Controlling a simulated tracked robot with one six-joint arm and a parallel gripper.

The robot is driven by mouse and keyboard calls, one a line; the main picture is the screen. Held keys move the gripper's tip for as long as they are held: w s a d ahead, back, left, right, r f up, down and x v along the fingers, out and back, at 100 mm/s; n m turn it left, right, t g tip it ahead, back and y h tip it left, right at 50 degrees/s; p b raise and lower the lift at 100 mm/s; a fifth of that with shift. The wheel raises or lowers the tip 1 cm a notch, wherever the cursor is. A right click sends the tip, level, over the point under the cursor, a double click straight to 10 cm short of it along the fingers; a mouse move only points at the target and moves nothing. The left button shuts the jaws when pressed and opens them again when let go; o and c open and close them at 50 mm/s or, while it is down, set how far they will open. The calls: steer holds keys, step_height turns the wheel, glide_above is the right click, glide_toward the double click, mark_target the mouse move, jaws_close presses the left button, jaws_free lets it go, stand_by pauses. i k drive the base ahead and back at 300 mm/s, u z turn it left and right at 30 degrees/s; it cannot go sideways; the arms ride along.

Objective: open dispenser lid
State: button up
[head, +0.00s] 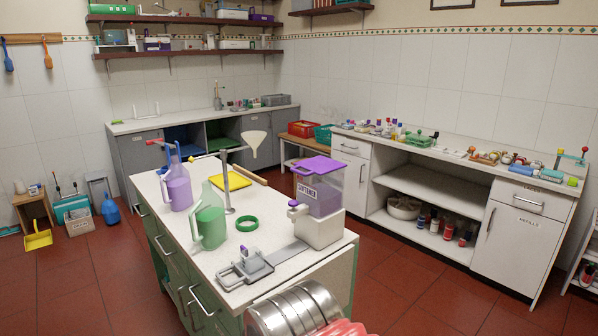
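The dispenser (322,200) stands at the right part of the island counter. It has a clear body with purple contents, a white base and a white tap with a purple knob (293,203) on its left side. Its purple lid (318,164) lies flat across the top and looks closed. My gripper cannot be made out in the head view. Only ribbed metal and red parts, seemingly of my arm, show at the bottom edge, apart from the dispenser.
On the island counter (262,270) are a purple jug (177,188), a green jug (209,222), a green ring (247,224), a post with a funnel (255,140) and a grey metal fixture (245,268) in front of the dispenser. Red floor is open to the right.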

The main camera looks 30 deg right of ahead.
mark_target(320, 166)
steer(key=i, duration=0.9)
steer(key=u, duration=0.1)
